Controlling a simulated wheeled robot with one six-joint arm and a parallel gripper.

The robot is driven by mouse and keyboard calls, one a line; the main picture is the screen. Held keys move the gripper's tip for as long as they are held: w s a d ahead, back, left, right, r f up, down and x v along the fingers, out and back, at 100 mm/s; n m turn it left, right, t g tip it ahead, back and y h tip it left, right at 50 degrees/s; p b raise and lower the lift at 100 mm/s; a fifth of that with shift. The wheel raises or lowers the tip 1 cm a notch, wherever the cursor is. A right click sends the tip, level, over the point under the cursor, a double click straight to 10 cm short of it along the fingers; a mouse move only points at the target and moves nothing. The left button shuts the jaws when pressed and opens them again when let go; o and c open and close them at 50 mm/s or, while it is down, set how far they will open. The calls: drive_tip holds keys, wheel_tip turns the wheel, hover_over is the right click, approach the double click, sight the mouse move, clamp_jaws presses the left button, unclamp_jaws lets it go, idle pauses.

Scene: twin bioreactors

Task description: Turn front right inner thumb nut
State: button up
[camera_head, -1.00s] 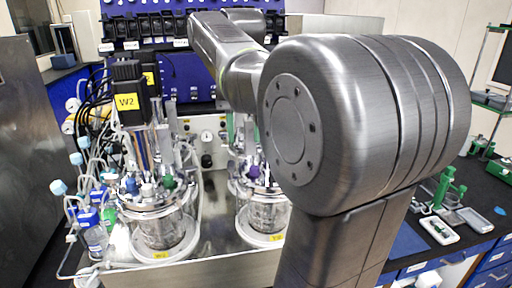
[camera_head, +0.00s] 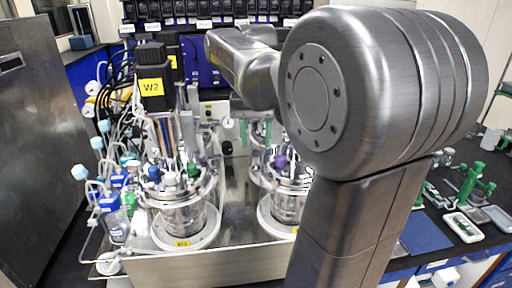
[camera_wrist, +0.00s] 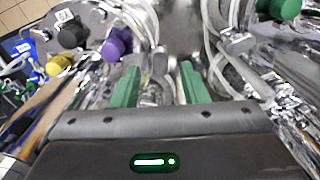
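Two glass bioreactor vessels with metal head plates stand on a steel base in the head view: the left vessel (camera_head: 184,216) and the right vessel (camera_head: 288,207), partly covered by my arm. My gripper (camera_head: 256,132) is above and behind the right vessel's head plate. In the wrist view my gripper (camera_wrist: 160,80) has its two green fingers apart, with shiny metal parts visible between and beyond them. The wrist view is blurred, and I cannot single out the front right inner thumb nut. A purple cap (camera_wrist: 117,43) is left of the fingers.
A black cap (camera_wrist: 72,36) and yellow cap (camera_wrist: 60,64) lie left in the wrist view; a green cap (camera_wrist: 282,8) and clear tubing are right. A tall black motor (camera_head: 152,88) labelled W2 stands over the left vessel. Blue-capped bottles (camera_head: 112,217) crowd the left.

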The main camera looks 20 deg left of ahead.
sight(256, 154)
drive_tip(key=shift+f, duration=1.75)
clamp_jaws()
